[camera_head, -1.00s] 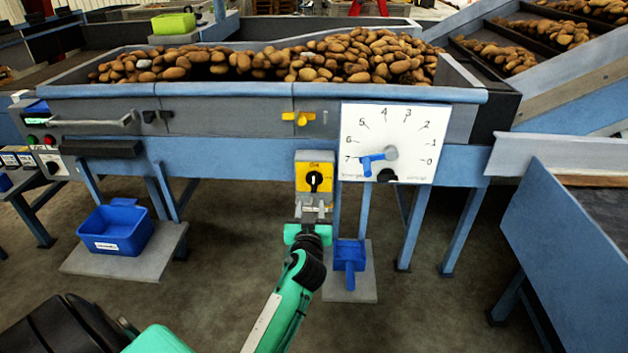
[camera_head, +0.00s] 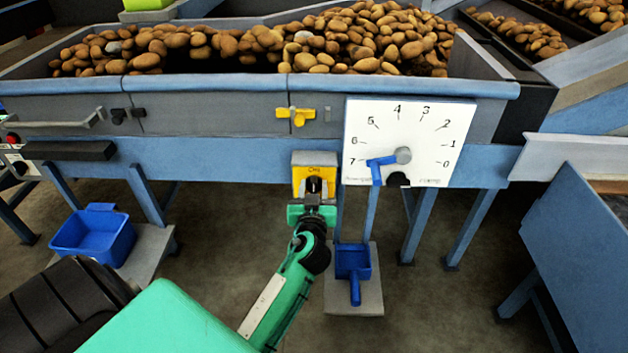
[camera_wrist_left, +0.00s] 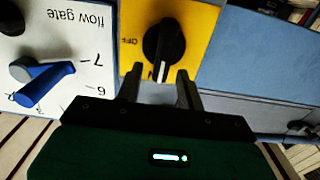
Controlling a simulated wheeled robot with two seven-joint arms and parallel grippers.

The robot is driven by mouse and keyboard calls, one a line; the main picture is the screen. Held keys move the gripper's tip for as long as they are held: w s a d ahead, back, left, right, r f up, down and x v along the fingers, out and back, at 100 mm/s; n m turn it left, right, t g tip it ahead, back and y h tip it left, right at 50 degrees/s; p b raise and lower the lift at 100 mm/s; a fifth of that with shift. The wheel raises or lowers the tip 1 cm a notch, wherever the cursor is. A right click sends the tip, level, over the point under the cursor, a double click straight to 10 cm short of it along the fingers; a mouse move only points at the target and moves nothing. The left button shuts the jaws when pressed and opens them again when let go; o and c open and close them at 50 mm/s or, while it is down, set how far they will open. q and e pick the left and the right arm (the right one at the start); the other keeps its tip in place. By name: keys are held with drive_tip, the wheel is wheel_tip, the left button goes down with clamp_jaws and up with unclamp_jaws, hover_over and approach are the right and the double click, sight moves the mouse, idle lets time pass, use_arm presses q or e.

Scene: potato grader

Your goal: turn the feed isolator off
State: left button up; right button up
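The feed isolator is a yellow plate on a grey box (camera_head: 300,160) below the hopper, with a black rotary knob. My left gripper (camera_head: 314,192) is right in front of it and hides part of the knob. In the left wrist view the knob (camera_wrist_left: 163,42) lies just beyond my left fingertips (camera_wrist_left: 158,84), which are apart with nothing between them that I can make out. The knob's white mark points down in that view, away from the OFF lettering at its side. I cannot tell whether the fingers touch the knob. My right gripper is not in view.
The white flow gate dial (camera_head: 440,130) with its blue lever (camera_head: 376,168) is close to the right of the isolator. A yellow handle (camera_head: 297,116) sits above. A blue scoop (camera_head: 353,262) is below right and a blue tub (camera_head: 93,238) stands at left.

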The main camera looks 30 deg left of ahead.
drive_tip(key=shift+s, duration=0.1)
use_arm(q)
clamp_jaws()
drive_tip(key=shift+m, duration=0.3)
drive_tip(key=m, duration=0.4)
drive_tip(key=shift+w+d, duration=0.3)
drive_tip(key=shift+d, duration=0.1)
drive_tip(key=m, duration=0.4)
drive_tip(key=shift+w+d+f+p, duration=0.2)
drive_tip(key=shift+d+f+p, duration=0.05)
drive_tip(key=shift+d+p, duration=0.15)
drive_tip(key=m, duration=0.3)
drive_tip(key=f+m+p, duration=0.1)
drive_tip(key=m, duration=0.2)
drive_tip(key=f+m, duration=0.1)
drive_tip(key=m, duration=0.2)
drive_tip(key=shift+w+d+m+p, duration=0.2)
drive_tip(key=shift+d+m+p, duration=0.1)
drive_tip(key=shift+p, duration=0.1)
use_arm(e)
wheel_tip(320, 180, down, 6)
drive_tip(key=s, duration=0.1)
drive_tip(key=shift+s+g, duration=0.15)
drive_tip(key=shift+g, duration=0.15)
